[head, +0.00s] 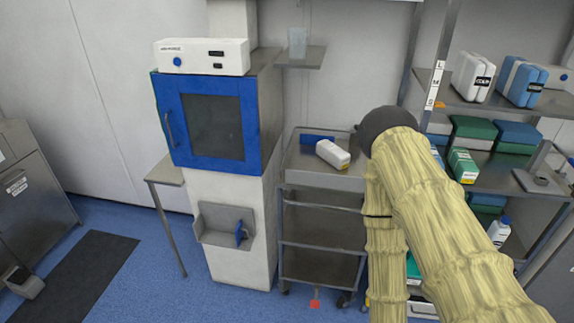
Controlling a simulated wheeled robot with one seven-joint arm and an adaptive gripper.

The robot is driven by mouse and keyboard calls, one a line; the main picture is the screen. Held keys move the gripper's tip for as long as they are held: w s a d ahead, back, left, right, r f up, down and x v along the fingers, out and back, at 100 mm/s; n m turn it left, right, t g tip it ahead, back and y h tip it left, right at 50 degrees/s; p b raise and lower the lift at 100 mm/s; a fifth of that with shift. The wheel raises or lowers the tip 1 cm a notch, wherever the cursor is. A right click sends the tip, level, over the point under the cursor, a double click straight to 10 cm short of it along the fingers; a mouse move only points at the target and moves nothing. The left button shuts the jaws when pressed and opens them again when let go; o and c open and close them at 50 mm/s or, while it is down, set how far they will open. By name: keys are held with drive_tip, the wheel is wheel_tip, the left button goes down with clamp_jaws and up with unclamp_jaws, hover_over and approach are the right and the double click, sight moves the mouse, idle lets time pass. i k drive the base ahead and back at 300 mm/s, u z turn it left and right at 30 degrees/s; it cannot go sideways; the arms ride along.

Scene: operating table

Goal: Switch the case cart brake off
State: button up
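The case cart seems to be the grey metal trolley (322,226) in the middle of the head view, with a top tray and lower shelves. A small red tab (315,303), possibly its brake pedal, sticks out low at the cart's front, near the floor. I cannot tell whether it is up or down. My arm, in a pale yellow sleeve, crosses the right of the view, bends at a dark joint and runs down just right of the cart, covering part of its right side. My gripper is not in view.
A blue-framed cabinet (212,125) on a white base stands directly left of the cart. A white carton (333,154) lies on the cart's top. A stocked rack (455,103) stands at the right. Blue floor (165,290) is open at the front left, beside a dark mat (75,275).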

sight(315, 304)
drive_tip(key=z, duration=0.7)
drive_tip(key=k, duration=1.4)
drive_tip(key=u, duration=0.15)
drive_tip(key=i, duration=1.05)
drive_tip(key=u, duration=0.55)
